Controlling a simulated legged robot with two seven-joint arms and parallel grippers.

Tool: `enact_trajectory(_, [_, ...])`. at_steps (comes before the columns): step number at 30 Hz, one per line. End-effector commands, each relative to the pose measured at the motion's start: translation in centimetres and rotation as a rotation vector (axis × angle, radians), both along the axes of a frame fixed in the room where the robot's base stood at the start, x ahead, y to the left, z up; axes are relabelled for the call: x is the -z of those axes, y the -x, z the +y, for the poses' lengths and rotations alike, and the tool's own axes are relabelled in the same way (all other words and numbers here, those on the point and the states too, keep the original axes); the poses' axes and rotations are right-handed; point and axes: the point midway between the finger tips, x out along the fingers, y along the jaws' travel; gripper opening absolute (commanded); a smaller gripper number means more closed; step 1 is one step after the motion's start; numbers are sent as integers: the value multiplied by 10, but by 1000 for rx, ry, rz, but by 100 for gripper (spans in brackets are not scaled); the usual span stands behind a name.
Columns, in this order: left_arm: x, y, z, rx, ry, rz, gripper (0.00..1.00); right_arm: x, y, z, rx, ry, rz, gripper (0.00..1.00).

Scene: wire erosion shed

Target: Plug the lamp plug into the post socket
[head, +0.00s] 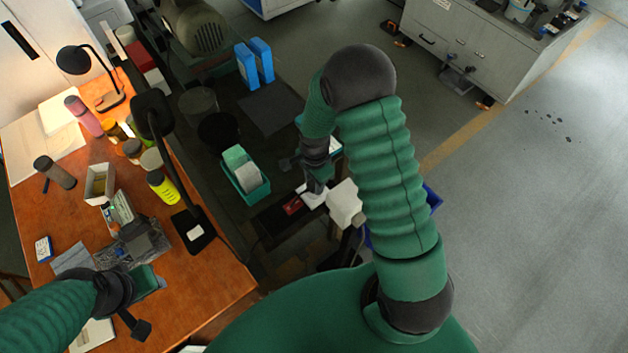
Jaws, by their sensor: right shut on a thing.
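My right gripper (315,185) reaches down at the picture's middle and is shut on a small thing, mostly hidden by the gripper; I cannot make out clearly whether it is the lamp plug. A white block (345,203), which looks like the post socket, stands just right of the fingers, partly behind my arm. A white piece (311,196) lies below the fingertips; whether they touch is unclear. A black desk lamp (158,125) stands on the wooden table. My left gripper (148,300) is over the table's front left; its jaw opening cannot be made out.
The wooden table (225,285) carries bottles, a small box (98,184), papers and a second lit lamp (76,60). A green bin (246,180) and blue holders (255,63) stand on a dark surface. A red item (292,205) lies near my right gripper.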

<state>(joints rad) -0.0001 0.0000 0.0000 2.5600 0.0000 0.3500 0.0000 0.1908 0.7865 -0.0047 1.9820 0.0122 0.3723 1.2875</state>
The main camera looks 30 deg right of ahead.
Motion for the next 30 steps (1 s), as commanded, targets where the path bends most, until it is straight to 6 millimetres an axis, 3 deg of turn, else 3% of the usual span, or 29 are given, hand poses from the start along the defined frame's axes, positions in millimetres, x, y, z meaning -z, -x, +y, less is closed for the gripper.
enact_trajectory(1, [8, 0, 0, 0, 0, 0, 36, 9, 0, 0, 0, 0, 0, 0])
enact_trajectory(6, [12, 0, 0, 0, 0, 0, 36, 15, 0, 0, -1, 0, 0, 0])
enact_trajectory(30, [10, 0, 0, 0, 0, 0, 36, 14, 1, 1, -1, 0, 0, 0])
